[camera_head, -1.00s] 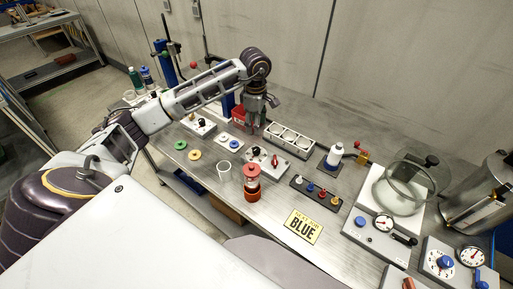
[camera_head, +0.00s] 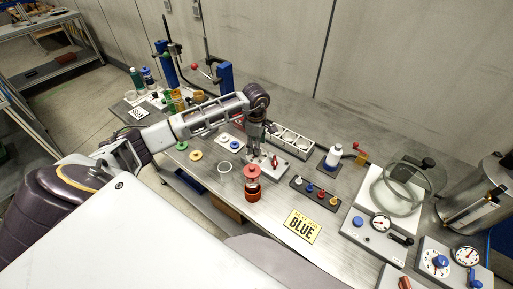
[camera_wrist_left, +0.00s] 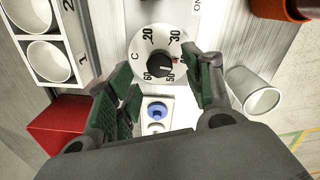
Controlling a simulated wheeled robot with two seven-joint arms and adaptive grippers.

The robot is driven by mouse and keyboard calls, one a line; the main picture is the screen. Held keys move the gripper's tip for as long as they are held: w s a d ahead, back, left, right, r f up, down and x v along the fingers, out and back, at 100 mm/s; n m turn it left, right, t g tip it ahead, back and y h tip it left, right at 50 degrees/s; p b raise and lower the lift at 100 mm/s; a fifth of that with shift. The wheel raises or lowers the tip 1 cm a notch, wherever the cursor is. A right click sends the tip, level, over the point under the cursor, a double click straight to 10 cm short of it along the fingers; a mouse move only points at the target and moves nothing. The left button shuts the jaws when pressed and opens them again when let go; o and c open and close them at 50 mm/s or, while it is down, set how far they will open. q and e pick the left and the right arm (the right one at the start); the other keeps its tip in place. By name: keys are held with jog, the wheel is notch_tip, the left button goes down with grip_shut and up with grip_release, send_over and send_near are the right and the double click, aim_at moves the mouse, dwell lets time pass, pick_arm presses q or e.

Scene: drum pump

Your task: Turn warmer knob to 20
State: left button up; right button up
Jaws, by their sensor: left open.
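The warmer's black knob (camera_wrist_left: 160,64) sits at the centre of a white round dial (camera_wrist_left: 154,50) in the left wrist view. The dial reads C with 20, 30, 50 and 60 legible. The knob's pale mark appears to point toward the 50 side, but the exact reading is hard to tell. My left gripper (camera_wrist_left: 165,88) is open, with its green-padded fingers on either side of the dial and apart from the knob. In the head view, my left gripper (camera_head: 256,147) is over the warmer (camera_head: 277,168), hiding most of its dial. My right gripper is not in view.
A clear cup (camera_wrist_left: 252,88) stands close to one finger. A red-lidded jar (camera_head: 252,184) stands in front of the warmer. A white rack with round holes (camera_head: 292,141) is behind it. A red box (camera_wrist_left: 55,125) is near the other finger. Bare table lies around the BLUE sign (camera_head: 302,227).

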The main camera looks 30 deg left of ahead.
pick_arm(q)
notch_tip(320, 180, down, 3)
jog(key=shift+r, duration=0.2)
jog(key=shift+f, duration=0.35)
jog(key=c, duration=1.1)
jog(key=shift+o, duration=0.2)
